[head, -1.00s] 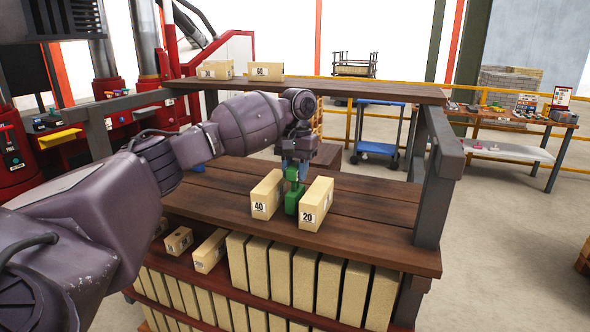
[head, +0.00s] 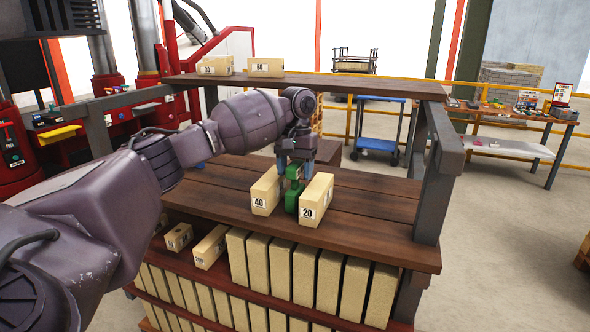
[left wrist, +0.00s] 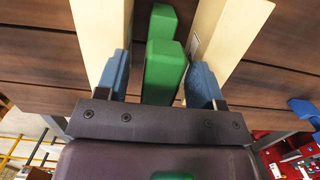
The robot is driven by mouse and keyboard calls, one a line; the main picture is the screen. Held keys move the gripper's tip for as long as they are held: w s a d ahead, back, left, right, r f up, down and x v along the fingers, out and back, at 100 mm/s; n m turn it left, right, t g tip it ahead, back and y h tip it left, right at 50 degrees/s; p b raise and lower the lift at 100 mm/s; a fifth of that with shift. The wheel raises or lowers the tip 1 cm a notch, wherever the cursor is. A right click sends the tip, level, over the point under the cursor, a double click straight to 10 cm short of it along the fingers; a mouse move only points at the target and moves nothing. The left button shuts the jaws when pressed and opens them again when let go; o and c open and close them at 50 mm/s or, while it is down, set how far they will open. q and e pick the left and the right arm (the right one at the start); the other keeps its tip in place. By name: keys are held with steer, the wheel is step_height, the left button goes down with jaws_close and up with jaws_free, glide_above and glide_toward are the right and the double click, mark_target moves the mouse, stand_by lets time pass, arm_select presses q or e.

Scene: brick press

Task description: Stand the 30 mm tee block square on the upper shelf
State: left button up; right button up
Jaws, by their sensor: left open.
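The green tee block (head: 292,200) stands on the wooden middle shelf, in the gap between a pale box marked 40 (head: 266,193) and one marked 20 (head: 316,200). My left gripper (head: 295,166) points down over it and is open. In the left wrist view its blue fingers (left wrist: 160,82) lie on either side of the upright green part (left wrist: 164,70), with gaps showing on both sides. The upper shelf (head: 370,88) is a wooden plank behind and above. My right gripper is not in view.
Two pale blocks, one marked 60 (head: 266,67), stand at the left of the upper shelf; its right part is bare. A dark post frame (head: 436,170) bounds the right side. Tall pale bricks (head: 305,275) fill the rack below. A blue cart (head: 376,145) stands behind.

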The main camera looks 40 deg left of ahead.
arm_select(q)
steer(key=r, duration=0.7)
steer(key=w+r, duration=0.1)
steer(key=r, duration=0.2)
steer(key=shift+w+a+r, duration=0.1)
steer(key=shift+a+r, duration=0.1)
steer(key=shift+r, duration=0.2)
steer(key=shift+f, duration=0.1)
